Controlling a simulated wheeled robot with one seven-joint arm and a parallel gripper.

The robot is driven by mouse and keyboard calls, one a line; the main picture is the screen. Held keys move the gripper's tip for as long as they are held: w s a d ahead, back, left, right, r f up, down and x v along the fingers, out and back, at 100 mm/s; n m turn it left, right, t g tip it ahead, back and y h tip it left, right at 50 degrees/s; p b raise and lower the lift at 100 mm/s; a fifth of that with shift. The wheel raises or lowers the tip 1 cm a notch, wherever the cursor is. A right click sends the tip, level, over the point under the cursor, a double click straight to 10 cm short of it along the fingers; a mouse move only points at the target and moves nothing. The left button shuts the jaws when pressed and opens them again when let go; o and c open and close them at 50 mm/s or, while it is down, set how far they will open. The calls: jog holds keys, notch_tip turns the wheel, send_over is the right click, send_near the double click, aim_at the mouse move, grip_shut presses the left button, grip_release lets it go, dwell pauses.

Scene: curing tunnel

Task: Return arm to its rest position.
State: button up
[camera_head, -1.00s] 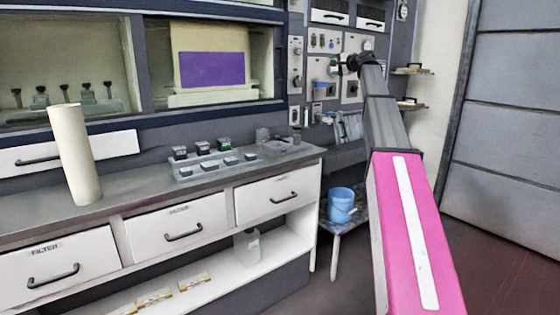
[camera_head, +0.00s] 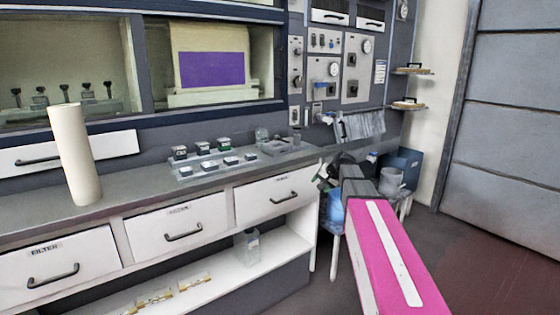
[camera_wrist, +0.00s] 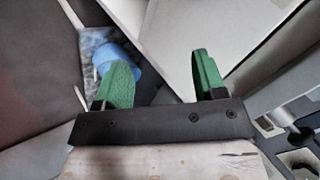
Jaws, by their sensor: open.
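My arm with its pink link reaches forward at the right of the head view. My gripper (camera_head: 326,178) is low there, just off the right end of the counter, mostly hidden by the arm's own links. In the wrist view my gripper (camera_wrist: 161,82) shows two green fingers wide apart with nothing between them. The blue bucket (camera_wrist: 118,65) appears behind the left finger in the wrist view, and partly behind my arm in the head view (camera_head: 335,208).
The counter (camera_head: 130,202) with white drawers runs along the left. A grey container (camera_head: 391,179) stands right of my arm. Open floor lies before the panelled door (camera_head: 510,120).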

jog(key=s+f+n+g+h, duration=0.2)
jog(key=s+f+g, duration=0.1)
jog(key=s+f, duration=0.8)
jog(key=s+f+n+g+h, duration=0.2)
jog(key=s+f, duration=1)
jog(key=s, duration=0.7)
jog(key=shift+s+d+g+h, duration=0.15)
jog(key=shift+d+g+h, duration=0.3)
jog(key=shift+g, duration=0.25)
